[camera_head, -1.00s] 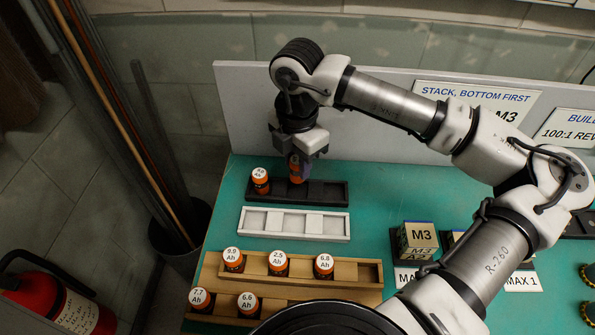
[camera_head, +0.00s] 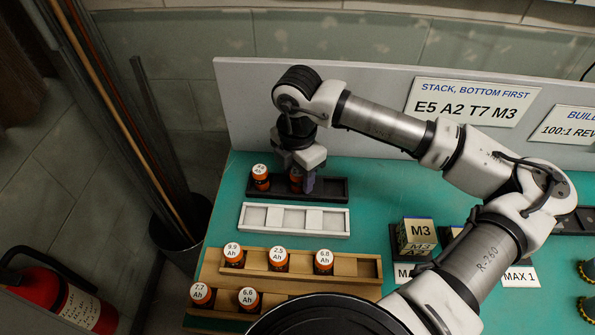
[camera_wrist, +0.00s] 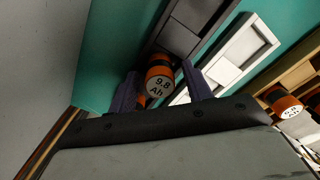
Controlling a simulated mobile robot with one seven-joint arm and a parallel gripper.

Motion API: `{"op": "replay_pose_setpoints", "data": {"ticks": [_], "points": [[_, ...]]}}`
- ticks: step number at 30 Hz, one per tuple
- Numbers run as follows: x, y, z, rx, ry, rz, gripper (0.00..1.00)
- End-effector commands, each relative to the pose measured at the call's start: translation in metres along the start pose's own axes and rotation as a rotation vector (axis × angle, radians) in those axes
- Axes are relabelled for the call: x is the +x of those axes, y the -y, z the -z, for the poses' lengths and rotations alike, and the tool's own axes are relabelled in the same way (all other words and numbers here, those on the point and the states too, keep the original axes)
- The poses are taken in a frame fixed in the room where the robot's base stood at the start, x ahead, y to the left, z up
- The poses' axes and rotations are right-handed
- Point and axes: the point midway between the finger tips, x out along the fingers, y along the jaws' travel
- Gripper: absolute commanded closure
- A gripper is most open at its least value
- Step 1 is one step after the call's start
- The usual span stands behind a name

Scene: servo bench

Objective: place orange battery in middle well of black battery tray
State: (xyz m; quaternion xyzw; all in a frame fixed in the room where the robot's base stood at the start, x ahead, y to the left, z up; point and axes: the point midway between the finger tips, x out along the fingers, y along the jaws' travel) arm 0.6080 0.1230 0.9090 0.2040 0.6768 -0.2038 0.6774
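The black battery tray (camera_head: 333,190) lies at the back left of the bench. One orange battery (camera_head: 261,178) stands in its left well. Another orange battery (camera_head: 296,183) appears upright in the middle well, partly hidden by my gripper (camera_head: 296,176). The right well is empty. In the wrist view, a battery labelled 9.8 Ah (camera_wrist: 160,80) is between my fingers, with a visible gap beside the right finger. My gripper (camera_wrist: 163,92) looks open around it. A bit of another orange battery shows behind the left finger. The bottom of the middle battery is hidden.
An empty white tray (camera_head: 245,219) lies just in front of the black one. Wooden racks (camera_head: 348,265) with several labelled orange batteries stand further forward. An M3 block (camera_head: 417,235) is to the right. A grey panel (camera_head: 380,160) rises behind the tray.

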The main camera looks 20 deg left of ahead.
Motion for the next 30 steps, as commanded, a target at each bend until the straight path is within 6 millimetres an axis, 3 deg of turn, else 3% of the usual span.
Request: {"op": "replay_pose_setpoints", "data": {"ticks": [13, 24, 30], "points": [[-0.009, 0.0, -0.001, 0.001, 0.003, -0.001, 0.49], [-0.086, -0.001, -0.001, 0.001, 0.005, -0.001, 0.49], [-0.115, 0.0, -0.001, 0.001, 0.002, 0.0, 0.49]]}}
